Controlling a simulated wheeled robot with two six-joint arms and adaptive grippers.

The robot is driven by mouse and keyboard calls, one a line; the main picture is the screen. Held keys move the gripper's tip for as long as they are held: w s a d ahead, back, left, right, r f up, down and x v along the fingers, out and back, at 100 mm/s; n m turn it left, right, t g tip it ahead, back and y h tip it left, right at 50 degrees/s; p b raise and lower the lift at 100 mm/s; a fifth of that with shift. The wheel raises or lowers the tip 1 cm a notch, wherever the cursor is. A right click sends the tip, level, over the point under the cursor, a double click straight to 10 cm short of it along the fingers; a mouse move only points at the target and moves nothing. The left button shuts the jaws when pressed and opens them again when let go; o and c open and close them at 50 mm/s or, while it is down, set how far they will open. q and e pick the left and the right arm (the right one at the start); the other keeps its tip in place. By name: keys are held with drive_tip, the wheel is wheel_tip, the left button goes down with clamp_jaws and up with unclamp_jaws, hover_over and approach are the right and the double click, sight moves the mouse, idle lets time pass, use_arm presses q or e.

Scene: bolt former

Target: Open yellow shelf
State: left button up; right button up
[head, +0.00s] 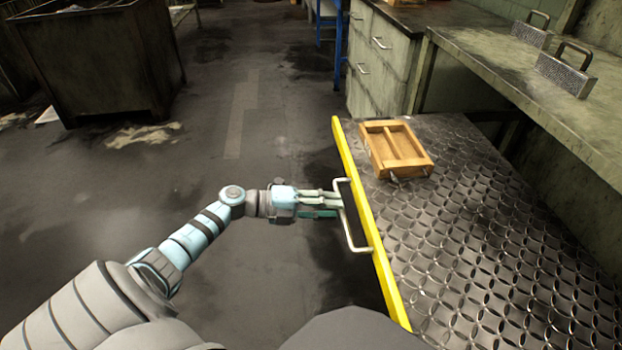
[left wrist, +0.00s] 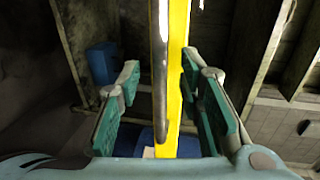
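The yellow shelf is a patterned metal tray with a yellow front edge (head: 378,255), standing out from beneath the workbench in the head view. A pale metal handle (head: 350,237) is fixed to that edge. My left gripper (head: 330,203) is at the handle, coming from the left. In the left wrist view, the fingers of my left gripper (left wrist: 160,95) are spread apart, with the handle bar (left wrist: 159,70) and the yellow edge (left wrist: 177,60) showing between them. Gaps show on both sides, so the fingers do not appear closed on the handle. My right gripper is out of view.
A wooden divided box (head: 420,163) sits on the shelf near its yellow edge. A workbench (head: 500,70) with metal-handled blocks stands at the right. Grey-green drawers (head: 385,60) stand behind. A dark metal bin (head: 100,65) is at the far left.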

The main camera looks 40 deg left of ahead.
use_arm(q)
drive_tip(key=v, duration=0.8)
drive_tip(key=shift+s+a, duration=0.25)
